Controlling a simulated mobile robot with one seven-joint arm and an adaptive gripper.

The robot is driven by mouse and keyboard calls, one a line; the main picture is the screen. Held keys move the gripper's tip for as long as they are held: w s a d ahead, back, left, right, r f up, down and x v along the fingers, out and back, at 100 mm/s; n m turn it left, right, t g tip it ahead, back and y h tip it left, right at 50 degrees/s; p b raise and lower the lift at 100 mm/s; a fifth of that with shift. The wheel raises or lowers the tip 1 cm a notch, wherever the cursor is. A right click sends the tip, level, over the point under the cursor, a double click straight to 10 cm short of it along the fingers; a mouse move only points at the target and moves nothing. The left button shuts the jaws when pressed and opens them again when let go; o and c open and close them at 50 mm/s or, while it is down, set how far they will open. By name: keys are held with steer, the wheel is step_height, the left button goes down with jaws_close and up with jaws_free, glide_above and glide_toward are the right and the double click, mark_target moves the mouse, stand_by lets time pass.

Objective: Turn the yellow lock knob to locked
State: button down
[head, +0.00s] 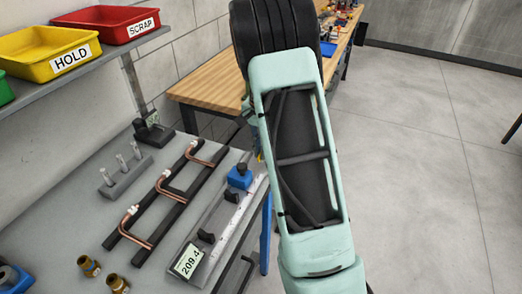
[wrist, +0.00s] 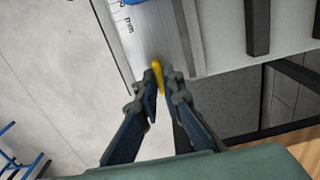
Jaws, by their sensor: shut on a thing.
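The yellow lock knob (wrist: 157,76) shows as a narrow yellow piece at the edge of the measuring rail (wrist: 158,35), which carries a mm scale. My gripper (wrist: 161,88) is shut on the knob, with one fingertip on each side of it. The fingers hide part of the knob, and I cannot tell its exact angle. In the head view my arm hides most of the gripper and the knob. The measuring rail (head: 237,218) there has a blue block, black knobs and a display reading 209.4.
Left of the rail, bent copper tubes (head: 170,190) lie on a black rack. A grey block with pegs (head: 124,175) and brass fittings (head: 89,266) are on the grey bench. Yellow HOLD (head: 42,52) and red SCRAP (head: 105,23) bins stand on a shelf. Open floor lies right.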

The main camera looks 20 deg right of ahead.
steer(key=c, duration=2.1)
jaws_free()
step_height(320, 180, up, 12)
steer(key=shift+r, duration=0.1)
